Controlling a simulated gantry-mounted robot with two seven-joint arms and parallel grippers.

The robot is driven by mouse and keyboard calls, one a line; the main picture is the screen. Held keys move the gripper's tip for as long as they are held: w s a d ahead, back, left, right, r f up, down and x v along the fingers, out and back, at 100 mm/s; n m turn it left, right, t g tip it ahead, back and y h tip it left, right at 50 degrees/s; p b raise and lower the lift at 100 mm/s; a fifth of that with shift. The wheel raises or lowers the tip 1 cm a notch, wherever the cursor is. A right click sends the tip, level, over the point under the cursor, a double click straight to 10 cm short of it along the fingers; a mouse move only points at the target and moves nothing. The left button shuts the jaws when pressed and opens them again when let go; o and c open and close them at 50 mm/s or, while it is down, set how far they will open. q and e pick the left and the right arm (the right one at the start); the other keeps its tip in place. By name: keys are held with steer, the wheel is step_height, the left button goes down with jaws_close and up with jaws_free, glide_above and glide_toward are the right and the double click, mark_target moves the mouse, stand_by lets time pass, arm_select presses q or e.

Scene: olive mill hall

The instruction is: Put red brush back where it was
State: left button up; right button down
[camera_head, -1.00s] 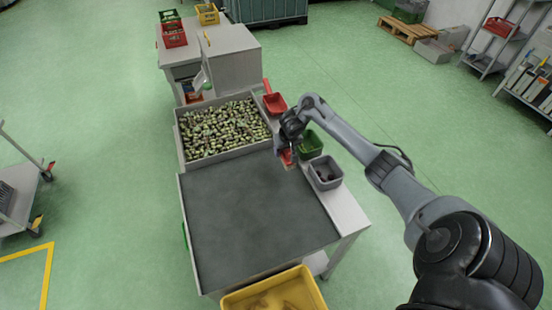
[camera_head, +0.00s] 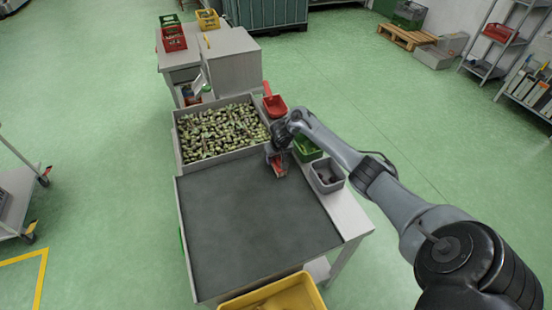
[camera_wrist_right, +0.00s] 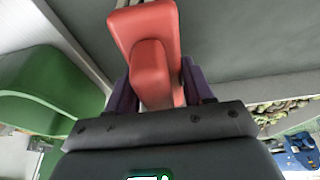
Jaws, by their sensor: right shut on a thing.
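The red brush (camera_head: 278,168) is in my right gripper (camera_head: 276,154), over the far right corner of the dark grey sorting surface (camera_head: 245,225). In the right wrist view, the red brush (camera_wrist_right: 145,40) sits between the two dark purple fingers of my right gripper (camera_wrist_right: 160,88), which are shut on it. The brush's red body points away from the palm; its bristles cannot be made out. Whether it touches the surface cannot be told. My left gripper is not in view.
A tray of olives (camera_head: 222,132) lies beyond the surface. A yellow crate (camera_head: 275,295) stands at the near edge.

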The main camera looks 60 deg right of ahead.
steer(key=shift+c, duration=2.2)
jaws_free()
steer(key=shift+f, duration=0.1)
